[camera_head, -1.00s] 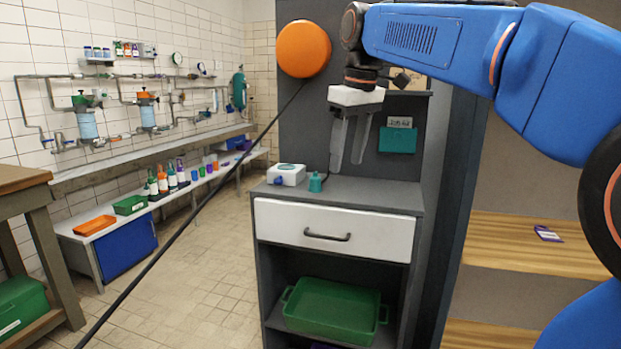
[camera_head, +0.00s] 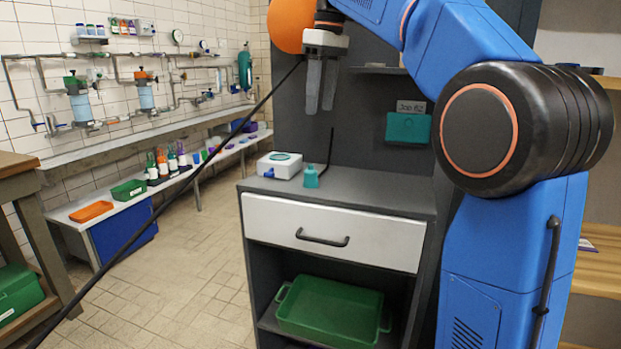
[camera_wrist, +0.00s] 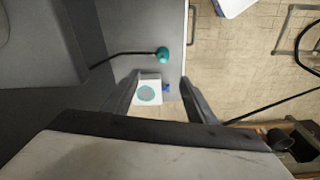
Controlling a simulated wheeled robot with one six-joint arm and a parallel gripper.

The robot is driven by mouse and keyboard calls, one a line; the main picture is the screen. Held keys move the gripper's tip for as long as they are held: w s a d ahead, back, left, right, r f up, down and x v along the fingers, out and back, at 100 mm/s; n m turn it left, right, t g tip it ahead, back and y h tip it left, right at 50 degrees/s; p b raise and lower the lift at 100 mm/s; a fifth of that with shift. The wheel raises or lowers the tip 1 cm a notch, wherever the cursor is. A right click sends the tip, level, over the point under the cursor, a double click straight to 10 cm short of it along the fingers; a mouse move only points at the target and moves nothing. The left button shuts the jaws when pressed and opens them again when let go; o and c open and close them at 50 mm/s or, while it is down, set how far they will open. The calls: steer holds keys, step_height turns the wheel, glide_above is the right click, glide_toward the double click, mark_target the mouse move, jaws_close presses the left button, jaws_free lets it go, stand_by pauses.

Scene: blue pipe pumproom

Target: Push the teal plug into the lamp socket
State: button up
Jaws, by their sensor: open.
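The teal plug (camera_head: 311,176) stands on the grey cabinet top, with a dark cord behind it. It also shows in the wrist view (camera_wrist: 163,54), where the cord runs left from it. Right beside it is a white box (camera_head: 280,165) with a teal ring on top and a small blue part on its side; it also shows in the wrist view (camera_wrist: 147,93). I cannot tell for sure that this box is the lamp socket. My gripper (camera_head: 320,108) is open and empty, pointing down well above the cabinet top. In the wrist view its fingers (camera_wrist: 158,85) are apart.
The cabinet has a white drawer (camera_head: 333,232), shut, and a green tray (camera_head: 330,310) below. A teal holder (camera_head: 408,127) hangs on the back panel. An orange disc (camera_head: 287,22) is close behind my gripper. A black diagonal line crosses the left. The floor there is clear.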

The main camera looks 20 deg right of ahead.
glide_toward(311, 165)
steer(key=f, duration=0.2)
steer(key=w+f, duration=0.1)
steer(key=f, duration=0.2)
steer(key=shift+w+f, duration=0.1)
steer(key=shift+f, duration=0.15)
steer(key=shift+a+f, duration=0.2)
steer(key=shift+f, duration=1.1)
steer(key=shift+a+f, duration=0.25)
steer(key=shift+f, duration=1.05)
steer(key=shift+c, duration=0.5)
steer(key=c, duration=0.9)
